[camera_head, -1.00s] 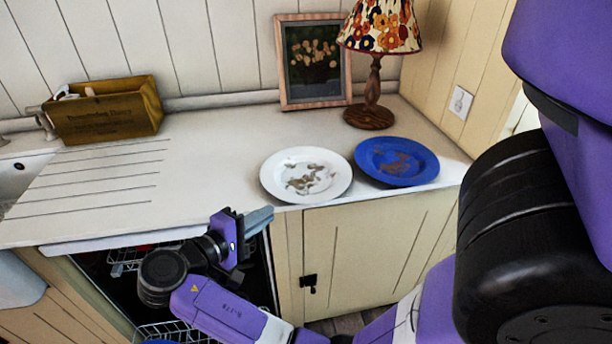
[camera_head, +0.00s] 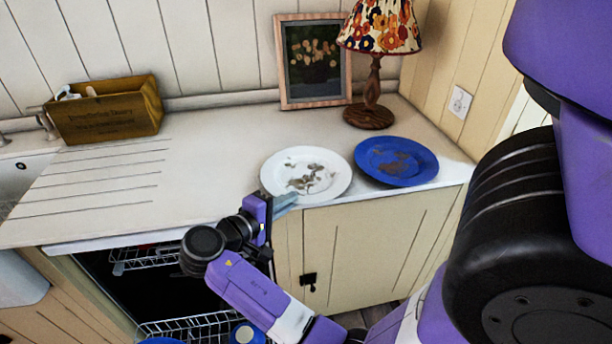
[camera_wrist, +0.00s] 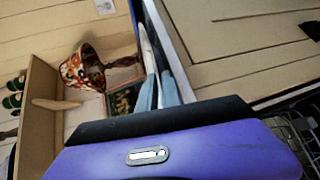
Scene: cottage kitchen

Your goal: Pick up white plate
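The white plate (camera_head: 325,181), with brown-grey dirt marks, lies flat on the counter near its front edge. My gripper (camera_head: 286,201) is at the plate's front-left rim, low by the counter edge. Its pale blue-grey fingers also show in the wrist view (camera_wrist: 158,92), with a narrow gap between them. In that view a thin white strip, apparently the plate (camera_wrist: 147,45) seen edge-on, lies just beyond the fingertips. I cannot tell whether the fingers touch the rim.
A dirty blue plate (camera_head: 420,168) lies just right of the white plate. A lamp (camera_head: 374,90) and a framed picture (camera_head: 314,62) stand behind. A wooden box (camera_head: 105,117) is at left. Below the counter is an open dishwasher with racks (camera_head: 195,328).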

